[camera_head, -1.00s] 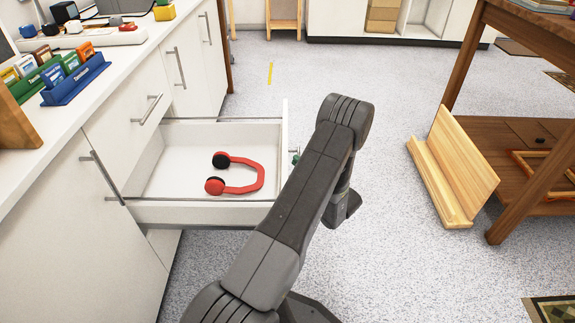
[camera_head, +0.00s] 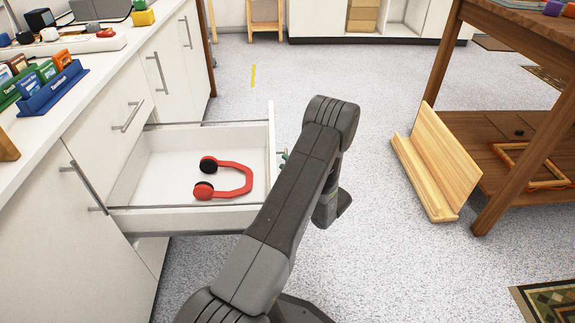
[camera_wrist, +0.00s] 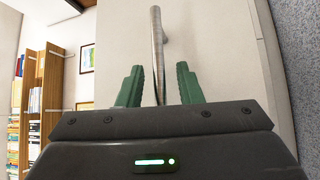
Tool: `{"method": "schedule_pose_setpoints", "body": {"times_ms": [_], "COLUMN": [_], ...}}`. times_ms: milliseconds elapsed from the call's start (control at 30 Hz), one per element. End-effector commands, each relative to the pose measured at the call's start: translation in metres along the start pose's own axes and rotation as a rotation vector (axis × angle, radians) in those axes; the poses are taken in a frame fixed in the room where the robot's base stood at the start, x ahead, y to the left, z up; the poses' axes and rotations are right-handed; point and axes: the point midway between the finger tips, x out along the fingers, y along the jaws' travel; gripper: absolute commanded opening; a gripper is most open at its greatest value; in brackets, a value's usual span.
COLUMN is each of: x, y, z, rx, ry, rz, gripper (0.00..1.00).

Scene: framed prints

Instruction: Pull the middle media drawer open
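A white drawer (camera_head: 190,218) stands pulled out of the counter cabinet, below a closed top drawer front (camera_head: 112,128). Red headphones (camera_head: 236,178) with black pads lie inside it. My gripper is at the outer side of the drawer front; in the head view only a bit of green finger (camera_head: 284,156) shows beside my arm. In the wrist view, the two green fingers of my gripper (camera_wrist: 159,72) stand apart on either side of the metal bar handle (camera_wrist: 157,45). Gaps show between bar and fingers, so the gripper is open around the handle.
The white counter (camera_head: 90,80) carries colourful boxes in a blue rack (camera_head: 52,92). A wooden stand (camera_head: 435,165) leans on the floor at right, beside a brown table (camera_head: 480,120). A patterned mat (camera_head: 550,302) lies lower right. The speckled floor between is clear.

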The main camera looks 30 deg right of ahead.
Motion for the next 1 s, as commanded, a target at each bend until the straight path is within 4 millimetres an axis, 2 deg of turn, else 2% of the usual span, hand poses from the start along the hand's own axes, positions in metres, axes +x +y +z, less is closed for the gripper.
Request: {"method": "schedule_pose_setpoints", "body": {"times_ms": [167, 600, 800, 1000], "x": [-0.023, -0.111, -0.132, -0.136], "y": [0.002, 0.002, 0.0, 0.0], "z": [0.001, 0.0, 0.0, 0.0], "rx": [0.001, 0.001, 0.001, 0.0], "ry": [-0.006, -0.003, -0.002, 0.001], "rz": [0.0, 0.001, 0.0, 0.0], "gripper": [0.32, 0.32, 0.32, 0.32]}}
